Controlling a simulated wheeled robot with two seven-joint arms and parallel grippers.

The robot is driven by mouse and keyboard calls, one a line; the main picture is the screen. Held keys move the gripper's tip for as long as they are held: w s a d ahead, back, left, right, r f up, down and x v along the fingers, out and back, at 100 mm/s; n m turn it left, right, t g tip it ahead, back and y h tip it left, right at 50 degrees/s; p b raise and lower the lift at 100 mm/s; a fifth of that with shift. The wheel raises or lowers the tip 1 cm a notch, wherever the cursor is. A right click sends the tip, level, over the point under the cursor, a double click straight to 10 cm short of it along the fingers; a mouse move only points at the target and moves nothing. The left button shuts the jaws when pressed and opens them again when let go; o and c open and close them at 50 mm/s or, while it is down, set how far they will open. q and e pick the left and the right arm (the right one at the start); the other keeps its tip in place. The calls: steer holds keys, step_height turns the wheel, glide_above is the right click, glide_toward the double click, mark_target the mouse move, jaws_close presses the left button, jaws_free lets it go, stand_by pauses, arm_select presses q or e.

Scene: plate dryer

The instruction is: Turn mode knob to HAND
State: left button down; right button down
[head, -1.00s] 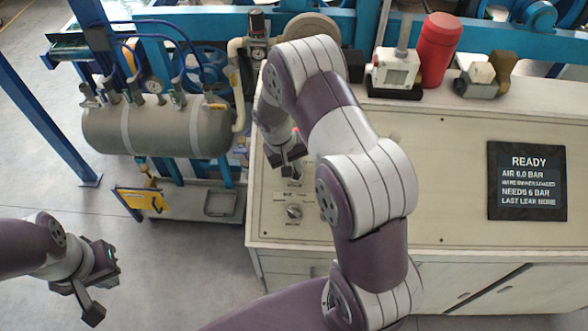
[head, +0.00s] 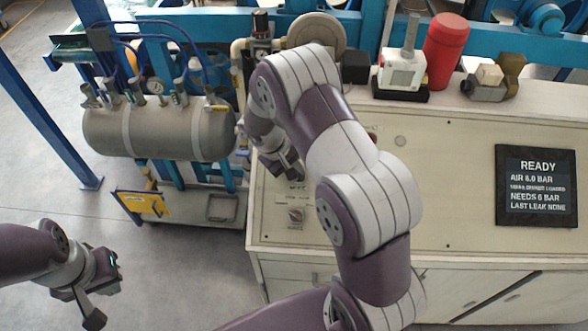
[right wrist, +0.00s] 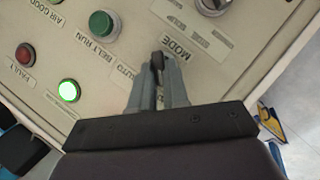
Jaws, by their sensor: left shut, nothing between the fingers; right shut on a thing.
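The mode knob (right wrist: 157,60) is a small dark knob beside the MODE label (right wrist: 173,47) on the control panel. In the right wrist view my right gripper (right wrist: 158,78) is shut on it, with one finger on each side. The AUTO label (right wrist: 124,70) is to the left of the fingers; I cannot read a HAND label. In the head view my right gripper (head: 297,176) is low over the panel's left part, and the knob is hidden there. My left gripper (head: 95,314) is shut and empty, off to the left above the floor.
A green button (right wrist: 102,24), a lit green lamp (right wrist: 68,91) and a red lamp (right wrist: 25,54) are near the gripper. Another knob (head: 296,215) is on the panel's front part. A grey tank (head: 160,132) stands left of the cabinet.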

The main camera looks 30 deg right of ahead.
steer(key=shift+s+f, duration=0.4)
steer(key=shift+s, duration=0.05)
steer(key=c, duration=1.5)
jaws_free()
steer(key=o, duration=0.4)
steer(key=shift+a+r, duration=0.15)
steer(key=shift+w+d+r, duration=0.1)
steer(key=shift+w+d, duration=0.05)
steer(key=shift+d, duration=0.05)
steer(key=shift+w, duration=0.2)
steer(key=p+v, duration=0.2)
steer(key=v, duration=1)
steer(key=shift+r, duration=0.3)
